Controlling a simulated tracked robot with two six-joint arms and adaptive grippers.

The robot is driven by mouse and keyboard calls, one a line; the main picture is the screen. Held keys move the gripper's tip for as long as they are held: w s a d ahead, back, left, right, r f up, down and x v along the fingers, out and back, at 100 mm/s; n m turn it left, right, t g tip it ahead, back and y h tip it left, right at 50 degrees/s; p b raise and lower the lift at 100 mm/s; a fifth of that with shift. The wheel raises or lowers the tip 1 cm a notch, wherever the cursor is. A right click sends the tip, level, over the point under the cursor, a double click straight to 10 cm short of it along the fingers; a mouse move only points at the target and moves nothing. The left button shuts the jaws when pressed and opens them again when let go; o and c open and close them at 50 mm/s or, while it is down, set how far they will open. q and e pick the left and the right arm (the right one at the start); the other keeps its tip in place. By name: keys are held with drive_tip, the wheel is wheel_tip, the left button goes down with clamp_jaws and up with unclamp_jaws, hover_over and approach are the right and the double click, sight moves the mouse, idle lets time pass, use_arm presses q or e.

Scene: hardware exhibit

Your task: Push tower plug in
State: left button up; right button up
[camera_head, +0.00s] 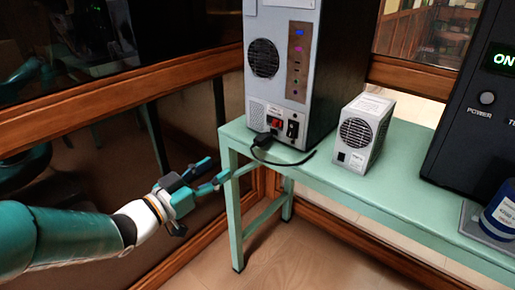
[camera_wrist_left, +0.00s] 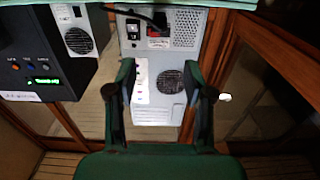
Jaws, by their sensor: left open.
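The grey tower (camera_head: 268,95) stands upright on the green table. My left gripper (camera_head: 213,171) is open and empty, off the table's left edge, in front of and below the plug. My right gripper is not in view.
A small white box with a fan (camera_head: 356,138) stands right of the tower. A large black unit with a green ON display (camera_head: 485,110) and a blue can (camera_head: 500,215) are farther right. The green table (camera_head: 390,195) has bare room along its front. Wood-framed glass is behind.

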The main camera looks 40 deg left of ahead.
sight(256, 143)
use_arm(q)
drive_tip(key=w, duration=0.5)
drive_tip(key=w+b, duration=0.1)
drive_tip(key=w, duration=0.4)
drive_tip(key=w+d, duration=0.1)
drive_tip(key=w, duration=0.4)
drive_tip(key=shift+w+d, duration=0.1)
drive_tip(key=shift+w, duration=0.25)
drive_tip(key=shift+c, duration=0.3)
clamp_jaws()
